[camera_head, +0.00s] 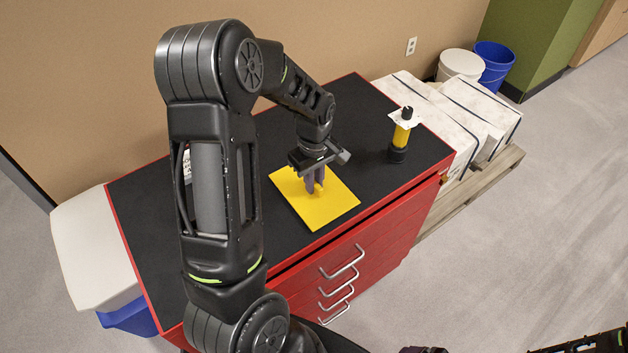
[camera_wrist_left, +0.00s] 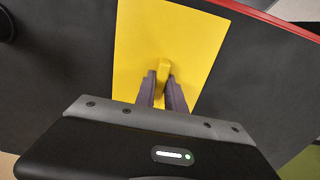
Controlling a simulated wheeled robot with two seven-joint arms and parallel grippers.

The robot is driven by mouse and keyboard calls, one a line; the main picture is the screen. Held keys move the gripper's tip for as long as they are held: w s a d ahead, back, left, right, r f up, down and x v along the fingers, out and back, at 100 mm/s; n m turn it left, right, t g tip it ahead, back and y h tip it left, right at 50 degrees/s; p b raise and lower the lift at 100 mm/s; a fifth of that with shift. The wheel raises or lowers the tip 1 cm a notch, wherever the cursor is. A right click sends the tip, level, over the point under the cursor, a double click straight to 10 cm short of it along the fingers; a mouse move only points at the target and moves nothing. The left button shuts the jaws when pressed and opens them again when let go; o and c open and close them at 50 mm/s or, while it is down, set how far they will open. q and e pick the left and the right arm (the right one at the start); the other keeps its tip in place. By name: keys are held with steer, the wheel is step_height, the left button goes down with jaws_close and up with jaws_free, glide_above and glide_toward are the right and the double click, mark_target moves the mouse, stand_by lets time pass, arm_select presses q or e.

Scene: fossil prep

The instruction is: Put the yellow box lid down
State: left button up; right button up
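The yellow box lid (camera_head: 335,205) is a flat panel with a small raised handle, level at the black worktop of the red cabinet. I cannot tell whether it touches the worktop or is just above it. My left gripper (camera_head: 315,187) points down over its middle. In the left wrist view the gripper's two purple-grey fingers (camera_wrist_left: 162,78) close on either side of the yellow handle (camera_wrist_left: 164,66), and the lid (camera_wrist_left: 190,35) spreads out beneath.
A black and yellow tool (camera_head: 401,135) with a white collar stands at the worktop's right. The black worktop (camera_head: 355,110) is clear behind the lid. White wrapped blocks (camera_head: 440,120) on a pallet, a white bucket and a blue bucket (camera_head: 494,65) stand beyond. A white bin (camera_head: 92,250) is left.

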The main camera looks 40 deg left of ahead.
arm_select(q)
steer(key=o, duration=0.4)
steer(key=shift+o, duration=0.2)
steer(key=shift+r, duration=0.35)
step_height(320, 180, up, 12)
steer(key=b, duration=0.1)
steer(key=shift+f, duration=0.2)
